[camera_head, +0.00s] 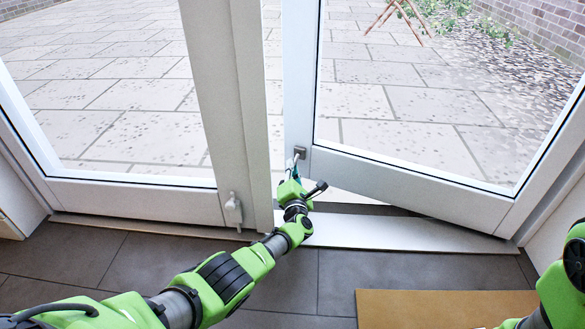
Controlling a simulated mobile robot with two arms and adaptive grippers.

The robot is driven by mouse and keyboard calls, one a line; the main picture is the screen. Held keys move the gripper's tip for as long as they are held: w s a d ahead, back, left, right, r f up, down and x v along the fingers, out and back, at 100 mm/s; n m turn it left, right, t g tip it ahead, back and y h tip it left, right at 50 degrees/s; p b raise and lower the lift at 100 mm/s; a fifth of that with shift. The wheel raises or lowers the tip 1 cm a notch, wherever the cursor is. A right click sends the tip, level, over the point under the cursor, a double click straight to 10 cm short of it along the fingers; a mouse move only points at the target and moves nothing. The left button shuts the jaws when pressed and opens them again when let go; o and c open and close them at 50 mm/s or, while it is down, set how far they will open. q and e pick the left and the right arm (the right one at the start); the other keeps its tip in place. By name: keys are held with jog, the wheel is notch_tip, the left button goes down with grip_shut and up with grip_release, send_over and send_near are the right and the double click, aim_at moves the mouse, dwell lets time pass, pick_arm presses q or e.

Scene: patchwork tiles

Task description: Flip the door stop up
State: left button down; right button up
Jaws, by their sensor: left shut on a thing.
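The door stop (299,151) is a small grey fitting at the lower left corner of the right-hand glazed door (410,187). My left gripper (295,163) reaches it from below and is shut on it. The fingers hide most of the stop's lower part, so its exact angle is hard to tell. My right arm shows at the lower right edge, but its gripper is out of view.
The right-hand door stands ajar over the white threshold (410,234). The left-hand door (140,200) carries a similar light grey fitting (234,208) low on its frame. A tan mat (450,308) lies on dark floor tiles. Paving (130,100) lies outside.

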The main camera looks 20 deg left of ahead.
pick_arm(q)
jog(key=shift+d, duration=0.1)
jog(key=shift+d+r+g+p, duration=0.1)
jog(key=shift+r+g+p, duration=0.25)
jog(key=shift+p, duration=0.6)
jog(key=g+p, duration=0.1)
jog(key=p, duration=0.2)
jog(key=r+m+g+h+p, duration=0.1)
jog(key=p, duration=0.1)
jog(key=r+m+g+p, duration=0.1)
jog(key=p, duration=0.2)
jog(key=shift+s+a+r+g+p, duration=0.1)
jog(key=shift+a+g+p, duration=0.15)
jog(key=shift+a+p, duration=0.1)
jog(key=shift+g+p, duration=0.35)
jog(key=shift+g, duration=0.45)
jog(key=shift+r+m+h, duration=0.1)
jog(key=shift+m+h, duration=0.2)
jog(key=c, duration=2.1)
grip_release()
jog(key=shift+c, duration=0.2)
